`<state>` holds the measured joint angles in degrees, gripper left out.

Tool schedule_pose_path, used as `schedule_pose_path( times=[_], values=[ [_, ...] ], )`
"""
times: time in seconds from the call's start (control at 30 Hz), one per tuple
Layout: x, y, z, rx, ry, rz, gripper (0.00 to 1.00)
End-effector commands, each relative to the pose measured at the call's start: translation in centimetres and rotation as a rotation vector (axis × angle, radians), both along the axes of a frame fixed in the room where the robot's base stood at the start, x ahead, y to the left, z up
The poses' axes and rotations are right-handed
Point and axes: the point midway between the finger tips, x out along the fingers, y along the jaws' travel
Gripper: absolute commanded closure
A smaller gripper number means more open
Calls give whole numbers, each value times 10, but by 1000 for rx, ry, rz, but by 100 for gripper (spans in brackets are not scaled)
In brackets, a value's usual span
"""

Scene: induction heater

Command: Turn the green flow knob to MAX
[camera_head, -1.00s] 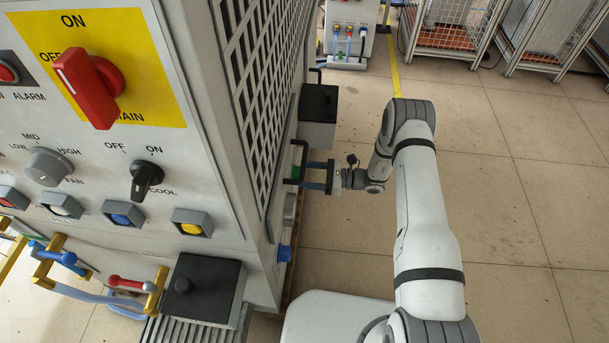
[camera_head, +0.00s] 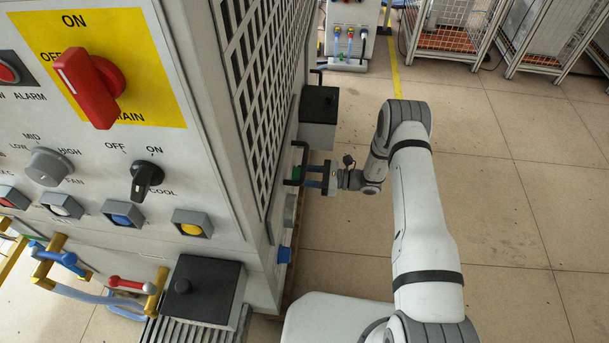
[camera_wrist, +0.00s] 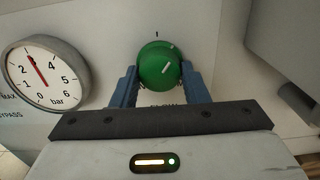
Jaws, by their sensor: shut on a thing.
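The green flow knob (camera_wrist: 158,68) is on the light side panel of the machine. In the wrist view its white pointer line tilts to the upper right, and a short black tick shows on the panel above it. My gripper (camera_wrist: 160,82) has a blue finger on each side of the knob and is shut on it. In the head view my gripper (camera_head: 308,178) reaches the machine's right side, where a bit of the green knob (camera_head: 297,172) shows. The label below the knob is mostly hidden by my gripper.
A pressure gauge (camera_wrist: 46,74) with a red needle is left of the knob, with "MAX" and "BYPASS" lettering near it. A black box (camera_head: 318,105) and a blue knob (camera_head: 284,254) are on the same machine side. Floor to the right is clear.

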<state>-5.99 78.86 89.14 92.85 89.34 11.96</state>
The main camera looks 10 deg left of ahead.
Motion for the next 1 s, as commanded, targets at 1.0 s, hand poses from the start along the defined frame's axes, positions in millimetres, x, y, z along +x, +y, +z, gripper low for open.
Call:
schedule_pose_path(
  times=[1.0],
  values=[
    [-2,-8,-1,-4,78,2,83]
  ],
)
